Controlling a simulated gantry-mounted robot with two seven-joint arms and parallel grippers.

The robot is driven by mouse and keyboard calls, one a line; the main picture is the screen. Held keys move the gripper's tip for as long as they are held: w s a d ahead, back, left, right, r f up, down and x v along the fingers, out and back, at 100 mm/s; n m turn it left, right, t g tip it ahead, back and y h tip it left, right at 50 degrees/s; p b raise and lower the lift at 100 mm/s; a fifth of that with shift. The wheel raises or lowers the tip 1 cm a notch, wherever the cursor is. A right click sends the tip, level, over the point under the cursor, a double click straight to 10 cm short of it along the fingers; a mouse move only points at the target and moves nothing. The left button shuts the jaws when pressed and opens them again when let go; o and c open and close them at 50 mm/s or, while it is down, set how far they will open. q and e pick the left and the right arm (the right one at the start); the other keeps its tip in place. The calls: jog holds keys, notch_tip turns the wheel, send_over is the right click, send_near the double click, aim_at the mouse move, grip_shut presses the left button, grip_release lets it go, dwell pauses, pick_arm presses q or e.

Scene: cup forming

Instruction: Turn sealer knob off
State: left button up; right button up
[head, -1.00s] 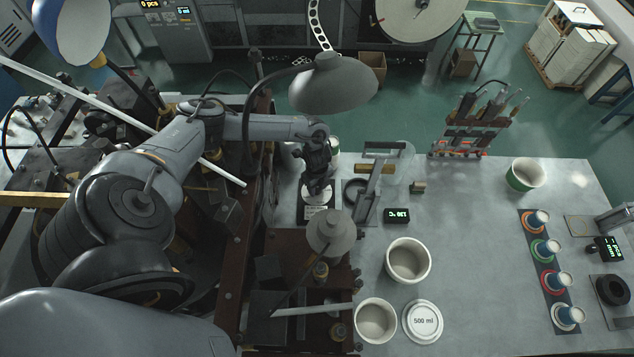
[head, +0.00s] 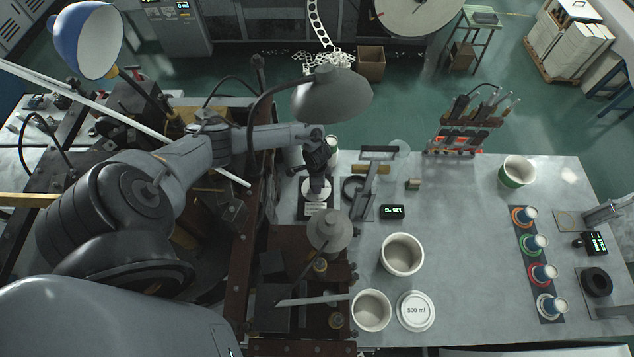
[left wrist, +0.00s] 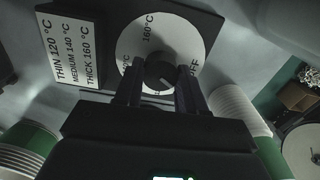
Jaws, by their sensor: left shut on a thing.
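The sealer knob (left wrist: 160,72) is black and round, in the middle of a white dial (left wrist: 143,44) marked with temperatures and OFF. My left gripper (left wrist: 160,86) is shut on the knob, with one dark finger on each side. In the head view my left gripper (head: 318,168) reaches down onto the dial (head: 316,189) and hides the knob. My right gripper is not in view.
A white label (left wrist: 73,50) lists THIN 120, MEDIUM 140 and THICK 160 °C. A grey lamp shade (head: 332,97) hangs over my left wrist. The sealer lever (head: 372,180) and a small display (head: 392,212) stand to the right. White cups (head: 402,254) stand in front.

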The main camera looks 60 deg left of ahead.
pick_arm(q)
jog(key=n, duration=0.4)
jog(key=shift+n, duration=0.4)
jog(key=shift+r+n, duration=0.1)
jog(key=shift+n, duration=0.5)
jog(key=o, duration=1.1)
jog(key=shift+c, duration=0.2)
jog(key=shift+a+r, duration=0.1)
jog(key=shift+r, duration=0.4)
notch_tip(320, 180, up, 10)
jog(key=shift+f, duration=0.15)
